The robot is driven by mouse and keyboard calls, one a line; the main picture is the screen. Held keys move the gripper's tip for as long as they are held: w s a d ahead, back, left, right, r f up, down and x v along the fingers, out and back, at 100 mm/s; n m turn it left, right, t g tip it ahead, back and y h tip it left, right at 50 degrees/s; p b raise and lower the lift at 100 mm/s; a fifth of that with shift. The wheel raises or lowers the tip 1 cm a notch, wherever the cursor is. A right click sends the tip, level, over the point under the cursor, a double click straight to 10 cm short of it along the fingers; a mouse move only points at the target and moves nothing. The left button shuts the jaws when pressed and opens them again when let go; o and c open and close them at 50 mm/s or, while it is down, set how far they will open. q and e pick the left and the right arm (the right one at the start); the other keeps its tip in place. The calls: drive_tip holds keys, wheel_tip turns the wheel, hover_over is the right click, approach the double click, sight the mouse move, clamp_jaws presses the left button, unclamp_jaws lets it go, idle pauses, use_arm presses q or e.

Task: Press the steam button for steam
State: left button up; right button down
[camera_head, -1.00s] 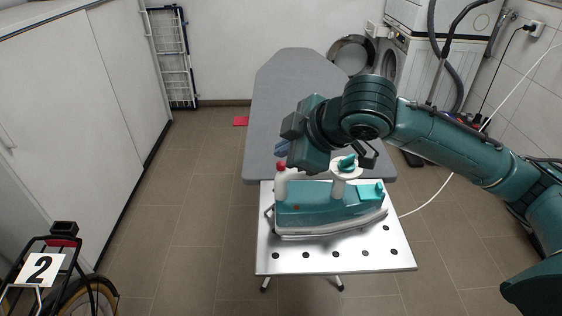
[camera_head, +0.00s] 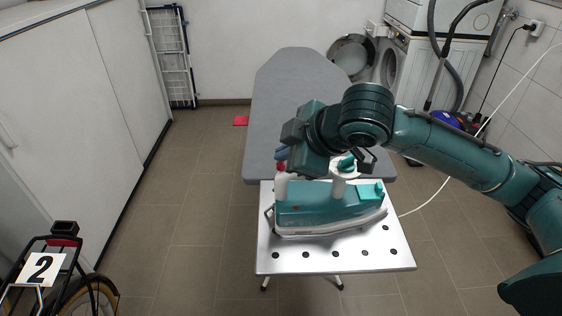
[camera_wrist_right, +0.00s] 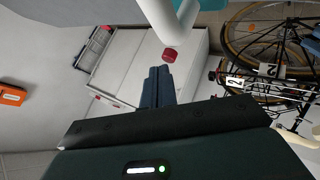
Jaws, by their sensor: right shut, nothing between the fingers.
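The steam iron (camera_head: 318,207), teal and white, rests on the metal plate (camera_head: 285,261) at the near end of the ironing board. Its red steam button (camera_head: 281,167) tops the white handle's left end. The button also shows in the right wrist view (camera_wrist_right: 169,55), just beyond the fingertips. My right gripper (camera_head: 282,153), with blue fingers, is shut and empty, just above the button in the head view. A thin gap appears between the fingers (camera_wrist_right: 158,72) and the button in the wrist view; whether they touch is hard to tell. My left gripper is out of view.
The grey ironing board (camera_head: 290,85) extends behind the iron. A white cord (camera_head: 428,203) runs right from the iron. A bicycle (camera_head: 62,285) with a number 2 plate stands at lower left. A white cabinet (camera_head: 75,95) lines the left; open floor lies between.

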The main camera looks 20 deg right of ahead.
drive_tip(key=shift+f, duration=0.5)
idle(0.5)
drive_tip(key=shift+r+p, duration=0.95)
drive_tip(key=shift+p, duration=0.25)
wheel_tip(320, 180, up, 5)
drive_tip(key=p, duration=0.6)
idle(2.0)
